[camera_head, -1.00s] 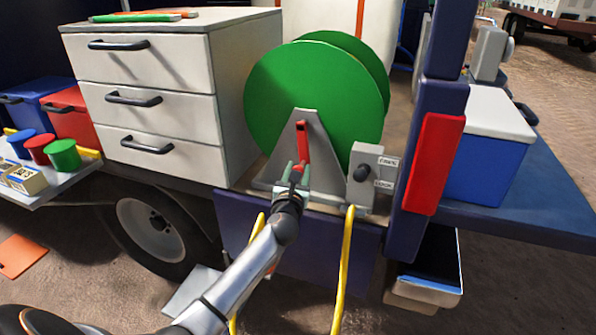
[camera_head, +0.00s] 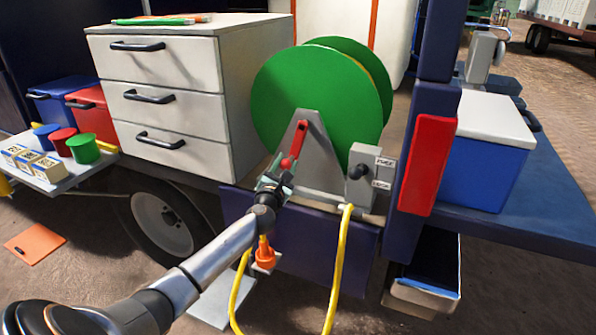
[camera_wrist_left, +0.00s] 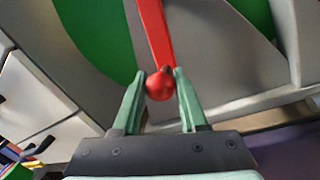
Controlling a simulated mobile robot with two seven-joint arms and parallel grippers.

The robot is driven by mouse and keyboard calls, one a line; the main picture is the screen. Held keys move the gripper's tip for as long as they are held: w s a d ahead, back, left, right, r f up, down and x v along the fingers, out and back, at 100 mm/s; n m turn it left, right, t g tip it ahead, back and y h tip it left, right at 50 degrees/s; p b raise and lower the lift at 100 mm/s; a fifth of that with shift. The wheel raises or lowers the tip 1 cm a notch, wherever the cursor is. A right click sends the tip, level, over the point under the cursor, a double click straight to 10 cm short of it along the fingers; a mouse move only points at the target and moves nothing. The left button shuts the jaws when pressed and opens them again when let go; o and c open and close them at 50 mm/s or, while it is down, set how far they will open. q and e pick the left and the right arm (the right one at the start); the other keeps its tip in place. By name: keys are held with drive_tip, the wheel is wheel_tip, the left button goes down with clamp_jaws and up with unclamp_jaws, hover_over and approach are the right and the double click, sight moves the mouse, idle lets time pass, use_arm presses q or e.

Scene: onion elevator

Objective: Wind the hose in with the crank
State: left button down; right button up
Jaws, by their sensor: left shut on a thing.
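The green hose reel (camera_head: 300,95) stands on a grey stand (camera_head: 325,165) on the truck bed. Its red crank (camera_head: 298,142) points down and slightly left from the hub. My left gripper (camera_head: 275,172) is at the crank's lower end. In the left wrist view my left gripper (camera_wrist_left: 160,88) is shut on the red ball knob (camera_wrist_left: 159,86), one green finger on each side, with the red crank arm (camera_wrist_left: 152,35) running up from it. The yellow hose (camera_head: 341,260) hangs in a loop below the stand. My right gripper is not in view.
A grey box with a black knob (camera_head: 362,172) and small labels stands right of the reel. White drawers (camera_head: 165,110) stand to the left. A blue post with a red panel (camera_head: 428,165) and a blue cooler (camera_head: 485,165) are at right. An orange nozzle (camera_head: 265,252) hangs below my gripper.

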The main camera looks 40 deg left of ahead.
use_arm(q)
drive_tip(key=shift+s+a+r+m, duration=0.1)
drive_tip(key=shift+a+r+m, duration=0.05)
drive_tip(key=shift+a+m, duration=0.3)
drive_tip(key=shift+s+a+r+m, duration=0.1)
drive_tip(key=shift+a+m, duration=0.2)
drive_tip(key=shift+m, duration=0.25)
drive_tip(key=s+a+r+m+t+h+p, duration=0.1)
drive_tip(key=a+r+m+h, duration=0.3)
drive_tip(key=r+m, duration=0.9)
drive_tip(key=shift+a+m+t+h+p, duration=0.5)
drive_tip(key=shift+m+t, duration=0.3)
drive_tip(key=shift+m, duration=3.2)
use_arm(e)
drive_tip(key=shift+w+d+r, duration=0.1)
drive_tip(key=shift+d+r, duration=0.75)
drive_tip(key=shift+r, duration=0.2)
use_arm(q)
drive_tip(key=shift+d+r, duration=0.15)
drive_tip(key=shift+c, duration=2.3)
unclamp_jaws()
